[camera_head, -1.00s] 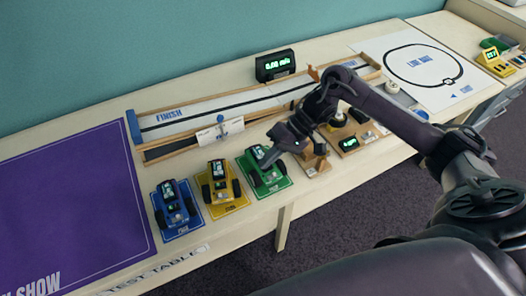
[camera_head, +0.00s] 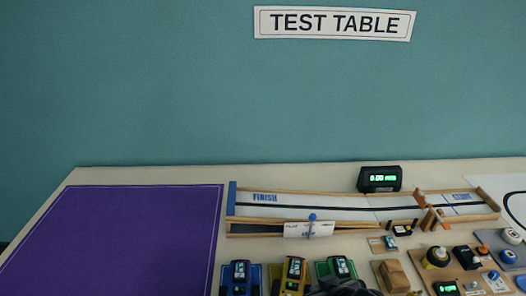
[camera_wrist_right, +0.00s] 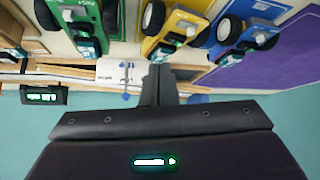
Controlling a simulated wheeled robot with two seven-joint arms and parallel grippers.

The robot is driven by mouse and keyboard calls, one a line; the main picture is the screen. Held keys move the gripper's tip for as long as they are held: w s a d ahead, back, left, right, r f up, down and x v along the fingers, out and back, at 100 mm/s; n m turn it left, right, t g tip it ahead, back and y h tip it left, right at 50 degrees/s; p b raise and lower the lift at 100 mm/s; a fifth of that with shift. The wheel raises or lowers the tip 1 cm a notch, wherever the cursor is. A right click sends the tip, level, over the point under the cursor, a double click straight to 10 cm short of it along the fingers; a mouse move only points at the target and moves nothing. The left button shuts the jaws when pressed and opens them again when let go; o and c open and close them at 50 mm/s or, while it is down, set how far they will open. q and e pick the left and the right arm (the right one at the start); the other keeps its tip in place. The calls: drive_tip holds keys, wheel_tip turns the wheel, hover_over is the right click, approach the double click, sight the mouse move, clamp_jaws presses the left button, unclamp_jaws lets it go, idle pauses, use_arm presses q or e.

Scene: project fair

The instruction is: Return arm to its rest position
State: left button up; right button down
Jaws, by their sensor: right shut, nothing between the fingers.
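My right gripper (camera_head: 342,288) shows only as a dark shape at the bottom edge of the head view, in front of the green car (camera_head: 336,268). In the right wrist view its fingers (camera_wrist_right: 160,72) are closed together with nothing between them. That view looks upside down over the table, with the green car (camera_wrist_right: 80,25), the yellow car (camera_wrist_right: 172,28) and the blue car (camera_wrist_right: 240,35) along its top. Most of my right arm is out of the head view. My left gripper is in neither view.
The ramp track (camera_head: 340,206) lies along the back of the table, with a speed display (camera_head: 380,179) behind it. A purple mat (camera_head: 130,235) covers the left. Wooden boards with knobs and parts (camera_head: 465,262) crowd the right. A "TEST TABLE" sign (camera_head: 334,23) hangs above.

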drive_tip(key=s+d+m+g+h, duration=0.2)
drive_tip(key=s+d+g, duration=0.2)
drive_tip(key=s+d, duration=0.45)
drive_tip(key=s+a+f+g, duration=0.1)
drive_tip(key=s+f, duration=0.1)
drive_tip(key=f, duration=1.3)
drive_tip(key=s+a+f, duration=0.1)
drive_tip(key=s+f, duration=0.1)
drive_tip(key=f, duration=1.3)
drive_tip(key=s+d+f, duration=0.2)
drive_tip(key=s+f, duration=0.7)
drive_tip(key=s, duration=0.1)
drive_tip(key=s+d+f+g, duration=0.1)
drive_tip(key=s+f, duration=0.8)
drive_tip(key=s, duration=0.1)
drive_tip(key=shift+d+n+g, duration=0.3)
drive_tip(key=shift+d, duration=0.1)
